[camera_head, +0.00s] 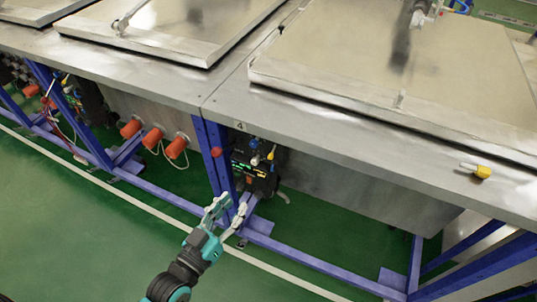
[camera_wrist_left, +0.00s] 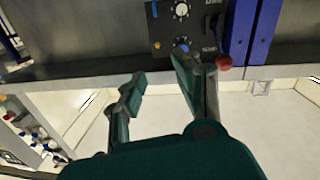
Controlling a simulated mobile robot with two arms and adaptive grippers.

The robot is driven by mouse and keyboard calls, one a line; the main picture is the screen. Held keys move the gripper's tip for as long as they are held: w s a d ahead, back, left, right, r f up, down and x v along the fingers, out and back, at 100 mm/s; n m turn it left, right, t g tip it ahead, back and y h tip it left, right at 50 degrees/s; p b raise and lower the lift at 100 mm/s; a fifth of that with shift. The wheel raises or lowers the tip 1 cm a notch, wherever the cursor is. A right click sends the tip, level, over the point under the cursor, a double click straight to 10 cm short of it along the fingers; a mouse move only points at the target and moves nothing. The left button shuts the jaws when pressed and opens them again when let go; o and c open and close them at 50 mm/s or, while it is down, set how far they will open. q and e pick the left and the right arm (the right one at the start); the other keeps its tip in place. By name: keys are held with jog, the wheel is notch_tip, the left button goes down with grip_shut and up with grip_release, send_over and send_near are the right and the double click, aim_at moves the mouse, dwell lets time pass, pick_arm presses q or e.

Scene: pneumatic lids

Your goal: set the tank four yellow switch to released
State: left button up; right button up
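The tank marked 4 (camera_head: 240,126) has a dark control panel (camera_head: 250,172) under its front edge. A small yellow part (camera_head: 270,156) shows at the panel's top, beside a blue one. In the left wrist view the panel (camera_wrist_left: 168,28) appears upside down, with a small yellow-orange switch or knob (camera_wrist_left: 157,45) and a blue one (camera_wrist_left: 182,47) near the finger. Its setting cannot be read. My left gripper (camera_head: 233,203) is open and empty, below and in front of the panel; its fingers also show in the wrist view (camera_wrist_left: 160,68). My right gripper is not in view.
A red knob (camera_head: 216,152) sits beside the panel by the blue frame leg (camera_head: 212,165). A yellow-ended fitting (camera_head: 482,172) is on the tank's front edge at right. Orange caps (camera_head: 153,138) stick out at left. The green floor (camera_head: 70,220) in front is clear.

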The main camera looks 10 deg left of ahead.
aim_at(269, 158)
pick_arm(q)
jog(key=x, duration=0.5)
jog(key=p+x, duration=0.1)
jog(key=x, duration=0.5)
jog(key=r+x, duration=0.1)
jog(key=x, duration=0.5)
jog(key=shift+w+d, duration=0.1)
jog(key=shift+d, duration=0.1)
grip_shut()
